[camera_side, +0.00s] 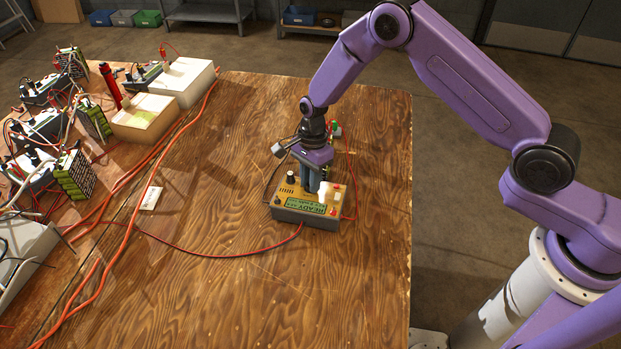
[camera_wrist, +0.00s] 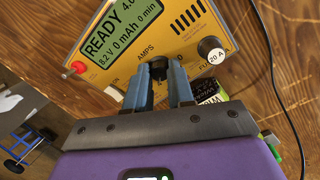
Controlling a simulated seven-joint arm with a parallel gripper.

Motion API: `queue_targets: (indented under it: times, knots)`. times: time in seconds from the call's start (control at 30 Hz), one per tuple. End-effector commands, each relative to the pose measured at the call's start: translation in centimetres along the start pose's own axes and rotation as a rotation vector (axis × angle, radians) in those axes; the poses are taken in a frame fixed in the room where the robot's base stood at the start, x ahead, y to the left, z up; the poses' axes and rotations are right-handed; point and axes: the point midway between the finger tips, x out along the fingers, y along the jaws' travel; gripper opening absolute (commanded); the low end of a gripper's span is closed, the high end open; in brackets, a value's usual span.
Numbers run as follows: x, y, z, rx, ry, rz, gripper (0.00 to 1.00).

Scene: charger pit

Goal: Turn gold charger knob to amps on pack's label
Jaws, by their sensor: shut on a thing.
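The gold charger (camera_side: 284,194) sits near the right side of the wooden table, its green screen facing the side camera. In the wrist view the charger (camera_wrist: 170,22) shows a screen (camera_wrist: 118,35) reading READY, 8.2 V, 0 mAh, 0 min; the amps figure starts with 4 and is cut off. My gripper (camera_wrist: 162,75) points down at the charger and is shut on the dark knob (camera_wrist: 159,72) beside the word AMPS. The knob's pointer and scale are mostly hidden. A battery pack (camera_wrist: 208,91) shows partly behind my fingers; its label is not readable.
A fuse cap marked 20 A (camera_wrist: 212,50) stands close to the knob. Red and black leads (camera_side: 235,256) run across the table. Other chargers and packs (camera_side: 75,173) crowd the left side, with a small white tag (camera_side: 151,198) nearby. The front middle is clear.

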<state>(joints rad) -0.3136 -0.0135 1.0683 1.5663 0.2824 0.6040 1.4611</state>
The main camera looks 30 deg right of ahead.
Motion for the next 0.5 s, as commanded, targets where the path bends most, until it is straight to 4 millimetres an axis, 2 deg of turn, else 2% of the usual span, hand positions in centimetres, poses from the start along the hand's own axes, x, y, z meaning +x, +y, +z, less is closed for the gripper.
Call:
queue_targets:
  times: [0.27,0.3,0.37,0.5]
  knots:
    - [-0.06,-0.02,0.05,0.000,-0.001,-0.001,0.00]
    - [-0.06,-0.03,0.05,-0.001,-0.001,-0.001,0.29]
    - [-0.06,-0.02,0.05,-0.001,-0.001,-0.001,0.48]
    - [-0.04,-0.02,0.03,-0.001,0.000,-0.001,0.48]
